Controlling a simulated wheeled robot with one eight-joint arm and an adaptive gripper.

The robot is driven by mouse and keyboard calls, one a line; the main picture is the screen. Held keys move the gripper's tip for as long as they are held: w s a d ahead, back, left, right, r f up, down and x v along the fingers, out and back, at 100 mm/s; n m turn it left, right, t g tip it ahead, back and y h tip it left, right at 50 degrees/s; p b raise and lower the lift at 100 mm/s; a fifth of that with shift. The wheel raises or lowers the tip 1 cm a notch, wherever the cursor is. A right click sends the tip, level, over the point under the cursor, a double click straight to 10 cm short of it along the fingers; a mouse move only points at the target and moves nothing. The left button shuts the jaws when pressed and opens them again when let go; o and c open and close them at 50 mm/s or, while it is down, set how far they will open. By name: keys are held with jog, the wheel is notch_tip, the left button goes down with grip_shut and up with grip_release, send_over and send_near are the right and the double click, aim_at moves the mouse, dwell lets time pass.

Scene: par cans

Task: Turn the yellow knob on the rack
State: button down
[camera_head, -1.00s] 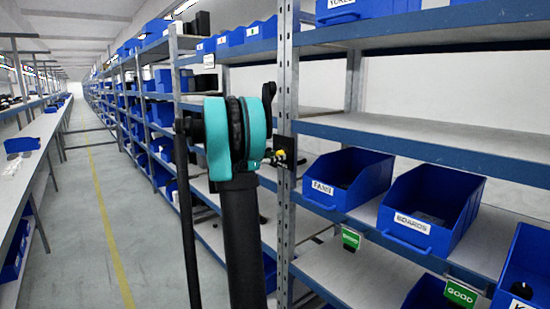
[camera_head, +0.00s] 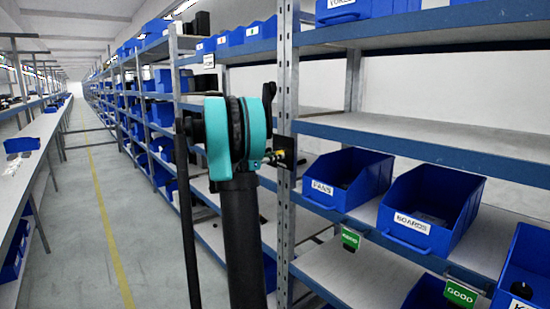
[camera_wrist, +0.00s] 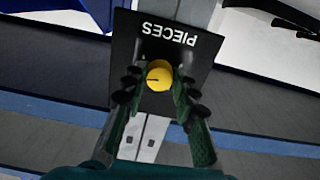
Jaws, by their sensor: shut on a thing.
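The yellow knob (camera_wrist: 159,76) sits on a black plate (camera_wrist: 190,72) marked "PIECES", which shows upside down in the wrist view. A dark mark is visible on the knob's face. My gripper (camera_wrist: 158,85) has its two dark fingers on either side of the knob, shut on it. In the head view the black plate (camera_head: 284,150) is fixed to the rack's grey upright (camera_head: 287,90). The knob (camera_head: 279,153) shows there only as a small yellow spot, partly hidden by my arm and gripper.
Blue bins labelled "FANS" (camera_head: 344,182) and "BOARDS" (camera_head: 428,212) stand on a shelf right of the upright. Green "GOOD" tags (camera_head: 461,293) hang from the shelf edge below. The aisle floor (camera_head: 105,220) at the left is clear.

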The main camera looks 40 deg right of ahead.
jog(key=shift+s+n, duration=0.1)
jog(key=shift+n, duration=7.6)
jog(key=c, duration=1.2)
grip_release()
jog(key=shift+a, duration=0.1)
